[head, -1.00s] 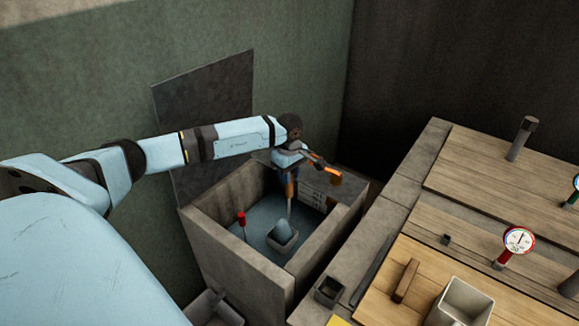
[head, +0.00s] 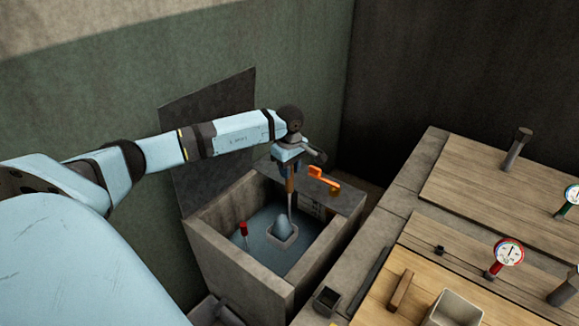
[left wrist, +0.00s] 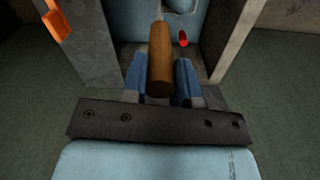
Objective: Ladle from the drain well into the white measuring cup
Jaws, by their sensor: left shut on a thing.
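My left gripper (head: 289,172) is shut on the wooden handle of the ladle (left wrist: 160,60) above the drain well (head: 237,275). The ladle's thin shaft goes down into the well, roughly upright. At its lower end a small square bowl (head: 283,239) with a pale blue mound shows at the bluish water (head: 262,232). I cannot tell how deep the bowl sits. A white square open container (head: 455,309), apparently the white measuring cup, stands on the wooden boards at lower right, cut by the frame edge. My right gripper is not in view.
A red-topped stick (head: 243,230) stands in the well's left side. An orange handle (head: 322,179) is at its back right. A small dark square cup (head: 326,299), a wooden bar (head: 401,291) and a dial gauge (head: 508,252) are on the counter between and beyond.

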